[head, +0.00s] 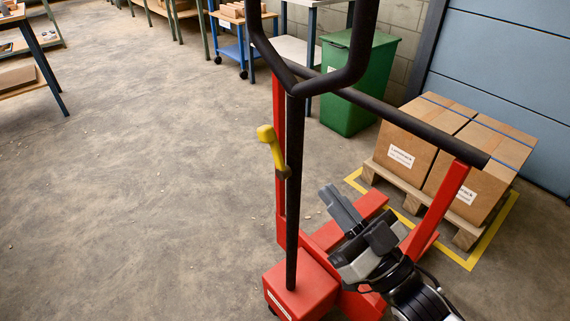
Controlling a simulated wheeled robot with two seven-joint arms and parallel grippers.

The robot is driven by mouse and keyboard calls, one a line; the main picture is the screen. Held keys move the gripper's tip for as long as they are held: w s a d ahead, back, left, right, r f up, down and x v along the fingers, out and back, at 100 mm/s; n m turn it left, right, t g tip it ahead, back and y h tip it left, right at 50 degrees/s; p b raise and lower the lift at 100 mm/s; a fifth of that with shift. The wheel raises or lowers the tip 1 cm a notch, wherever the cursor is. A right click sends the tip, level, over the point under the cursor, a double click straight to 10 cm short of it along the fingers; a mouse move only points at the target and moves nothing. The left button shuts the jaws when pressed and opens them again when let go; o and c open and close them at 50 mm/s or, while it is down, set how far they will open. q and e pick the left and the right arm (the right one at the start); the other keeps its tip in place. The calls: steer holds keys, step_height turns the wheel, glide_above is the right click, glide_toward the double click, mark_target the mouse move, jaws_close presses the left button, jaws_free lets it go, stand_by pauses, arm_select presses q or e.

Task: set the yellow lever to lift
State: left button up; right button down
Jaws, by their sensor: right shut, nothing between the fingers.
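The yellow lever (271,146) sits on the black upright post of a red hand truck (302,283), a little above the picture's middle. Its thick yellow end points up and to the left, and its lower end meets a dark bracket on the post. My right gripper (340,205) is at the lower right, in front of the red frame, below and to the right of the lever and apart from it. Its fingers are together and hold nothing. My left gripper is not in view.
A black handle loop (357,50) rises above the lever, and a black bar (410,122) slopes right. Boxes (465,150) stand on a pallet (408,189) inside yellow floor tape. A green bin (357,80) is behind. The floor to the left is clear.

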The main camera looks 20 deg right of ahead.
steer(key=p, duration=0.2)
glide_toward(269, 133)
step_height(269, 133, up, 5)
steer(key=w, duration=0.2)
steer(key=shift+w+a+f+b, duration=0.2)
steer(key=shift+w+a+f, duration=0.3)
steer(key=shift+w, duration=0.2)
steer(key=shift+w+a+f+b, duration=0.15)
steer(key=shift+w+a+f, duration=0.3)
steer(key=shift+w, duration=0.3)
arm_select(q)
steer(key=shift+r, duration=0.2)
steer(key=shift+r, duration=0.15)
arm_select(e)
steer(key=w+g+p, duration=0.1)
steer(key=p, duration=0.3)
steer(key=shift+a+r, duration=0.1)
steer(key=shift+r, duration=0.25)
steer(key=shift+w+a+f, duration=0.1)
steer(key=shift+w+f, duration=0.05)
steer(key=shift+f, duration=0.2)
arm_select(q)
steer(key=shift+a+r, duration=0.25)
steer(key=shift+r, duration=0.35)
